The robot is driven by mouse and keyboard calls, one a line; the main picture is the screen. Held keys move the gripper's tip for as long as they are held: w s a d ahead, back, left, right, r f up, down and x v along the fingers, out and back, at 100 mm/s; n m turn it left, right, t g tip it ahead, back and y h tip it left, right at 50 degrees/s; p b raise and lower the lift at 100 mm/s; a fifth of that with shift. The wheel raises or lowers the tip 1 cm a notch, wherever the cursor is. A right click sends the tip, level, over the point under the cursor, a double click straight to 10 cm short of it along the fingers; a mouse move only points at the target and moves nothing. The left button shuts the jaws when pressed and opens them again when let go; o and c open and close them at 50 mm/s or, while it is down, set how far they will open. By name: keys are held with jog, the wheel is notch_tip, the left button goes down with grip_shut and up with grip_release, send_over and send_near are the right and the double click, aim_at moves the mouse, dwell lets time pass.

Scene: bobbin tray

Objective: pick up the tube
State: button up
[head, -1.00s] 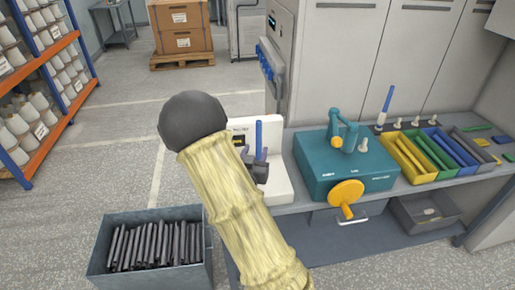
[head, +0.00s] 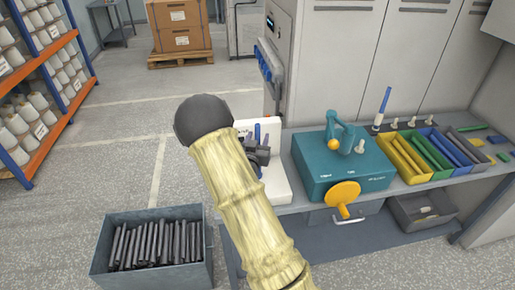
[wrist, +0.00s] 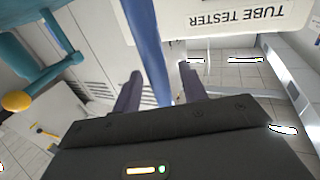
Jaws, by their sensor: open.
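A blue tube (head: 257,132) stands upright at the white tube tester (head: 279,187) in the head view. In the wrist view the blue tube (wrist: 148,45) runs down between the two dark fingers, and the tester (wrist: 225,18) shows its label upside down. My gripper (head: 259,155) is open in front of the tester, beside the tube in the head view; the wrist view shows the gripper (wrist: 161,76) with a finger on each side of the tube. Whether either finger touches it I cannot tell. My arm hides part of the tester.
A teal machine (head: 342,172) with a yellow handwheel (head: 343,193) stands right of the tester. A grey bin (head: 150,278) of dark tubes is at lower left.

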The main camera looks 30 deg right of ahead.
aim_at(258, 124)
jog(key=shift+w, duration=0.15)
dwell(0.3)
grip_shut()
jog(key=shift+r, duration=0.1)
notch_tip(258, 124, up, 10)
jog(key=p, duration=0.5)
jog(key=shift+d, duration=0.1)
dwell(0.4)
